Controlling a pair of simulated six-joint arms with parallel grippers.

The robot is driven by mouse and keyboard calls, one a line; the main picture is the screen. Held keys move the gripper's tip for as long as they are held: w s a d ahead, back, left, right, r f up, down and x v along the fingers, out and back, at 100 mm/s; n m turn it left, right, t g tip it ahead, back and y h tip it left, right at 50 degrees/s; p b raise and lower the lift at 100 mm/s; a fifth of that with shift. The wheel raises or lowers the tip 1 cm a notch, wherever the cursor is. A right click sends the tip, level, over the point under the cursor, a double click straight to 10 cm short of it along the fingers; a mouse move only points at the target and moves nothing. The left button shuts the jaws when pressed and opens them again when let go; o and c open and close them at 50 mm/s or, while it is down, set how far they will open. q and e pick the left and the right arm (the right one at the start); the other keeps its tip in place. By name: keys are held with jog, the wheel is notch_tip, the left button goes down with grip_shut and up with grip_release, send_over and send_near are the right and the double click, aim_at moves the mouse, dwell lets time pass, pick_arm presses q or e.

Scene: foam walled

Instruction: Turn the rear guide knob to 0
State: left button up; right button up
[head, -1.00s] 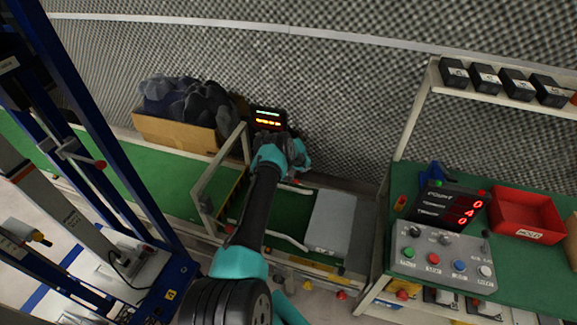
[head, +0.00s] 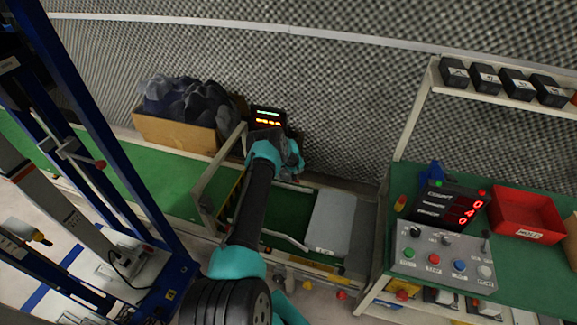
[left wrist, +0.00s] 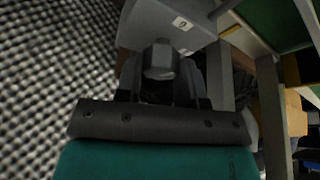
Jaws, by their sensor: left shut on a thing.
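My left gripper (head: 279,143) is at the back of the green conveyor, just in front of a small dark display (head: 268,118) with a green line and an amber line. The amber reading is too small to read. In the left wrist view the gripper (left wrist: 160,88) is shut on a grey knob (left wrist: 161,58), with a dark finger on each side. The knob stands by a grey housing (left wrist: 165,18) that carries a small white label. In the head view my gripper hides the knob. My right gripper is not in view.
A cardboard box (head: 172,132) of dark cloth-like pieces stands left of the gripper. A pale frame (head: 199,191) arches over the conveyor. A control panel (head: 444,257) and a red bin (head: 526,214) are on the right bench. The foam wall (head: 330,90) is close behind.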

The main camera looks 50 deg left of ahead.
pick_arm(q)
jog(key=shift+m+t, duration=0.3)
jog(key=shift+m, duration=0.7)
jog(key=shift+a+m+t+h, duration=0.1)
jog(key=shift+m+t+h, duration=0.25)
jog(key=shift+m, duration=0.7)
jog(key=shift+m+t+h, duration=0.15)
jog(key=shift+m+h, duration=0.4)
jog(key=shift+m, duration=0.5)
jog(key=o, duration=0.9)
jog(key=shift+r, duration=0.1)
